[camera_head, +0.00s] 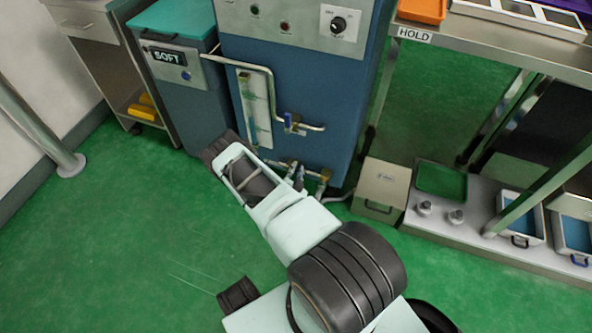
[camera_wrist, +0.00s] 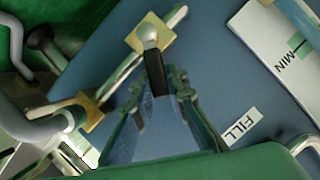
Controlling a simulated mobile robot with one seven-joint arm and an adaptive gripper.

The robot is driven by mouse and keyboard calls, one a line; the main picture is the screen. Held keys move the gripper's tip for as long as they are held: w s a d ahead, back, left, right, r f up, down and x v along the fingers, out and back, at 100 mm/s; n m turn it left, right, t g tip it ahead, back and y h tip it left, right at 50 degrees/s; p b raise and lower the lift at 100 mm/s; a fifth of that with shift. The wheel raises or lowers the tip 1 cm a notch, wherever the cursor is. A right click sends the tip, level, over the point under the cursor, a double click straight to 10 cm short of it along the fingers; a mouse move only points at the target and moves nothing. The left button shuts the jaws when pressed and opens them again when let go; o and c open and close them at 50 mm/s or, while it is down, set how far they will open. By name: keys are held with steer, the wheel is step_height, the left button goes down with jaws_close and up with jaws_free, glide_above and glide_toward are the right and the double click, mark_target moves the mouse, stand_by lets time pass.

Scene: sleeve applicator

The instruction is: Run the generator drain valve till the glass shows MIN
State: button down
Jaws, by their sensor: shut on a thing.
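In the wrist view, my gripper (camera_wrist: 158,88) is shut on the black-sleeved lever (camera_wrist: 154,78) of a brass valve (camera_wrist: 150,36). The lever points from the valve body toward my gripper. No drain label is readable on it. The generator (camera_head: 300,90) is a blue cabinet in the head view. Its sight glass (camera_head: 250,103) is on the front, but the liquid level is too small to read surely. In the wrist view, the MIN mark (camera_wrist: 298,48) shows on a white plate at the upper right, with little of the glass in view.
A second brass valve (camera_wrist: 86,110) sits on the pipework at left in the wrist view. A FILL label (camera_wrist: 242,126) is on the blue panel. A blue-handled valve (camera_head: 290,122) is on the cabinet front. A beige box (camera_head: 381,188) stands to the right. Green floor lies open at left.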

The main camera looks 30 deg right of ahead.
steer(key=c, duration=1.9)
jaws_free()
steer(key=shift+r, duration=5)
